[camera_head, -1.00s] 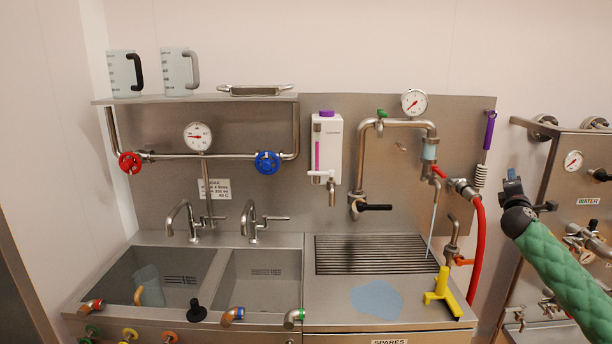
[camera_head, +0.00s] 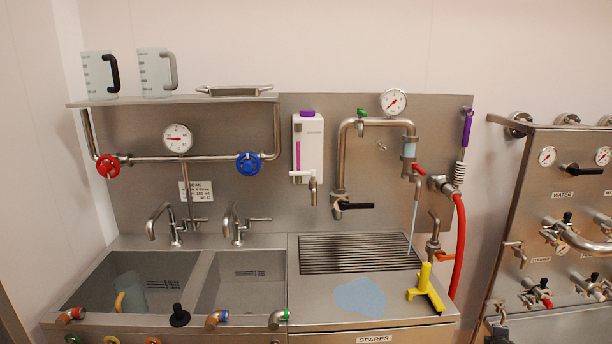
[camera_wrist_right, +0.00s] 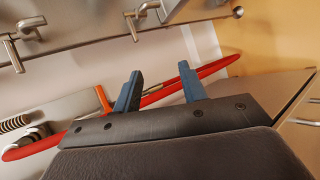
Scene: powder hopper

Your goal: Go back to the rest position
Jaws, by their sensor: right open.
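My right gripper (camera_wrist_right: 160,88) shows in the right wrist view with its two blue-grey fingers apart and nothing between them. The red hose (camera_wrist_right: 215,66) runs behind the fingers there; I cannot tell the distance. In the head view, a small dark piece at the bottom edge, right of the sink unit, may be part of my right arm. My left gripper is not in view.
The sink unit (camera_head: 210,282) has two basins, with a jug (camera_head: 130,294) in the left one. The red hose (camera_head: 458,245) hangs beside the valve panel (camera_head: 525,220).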

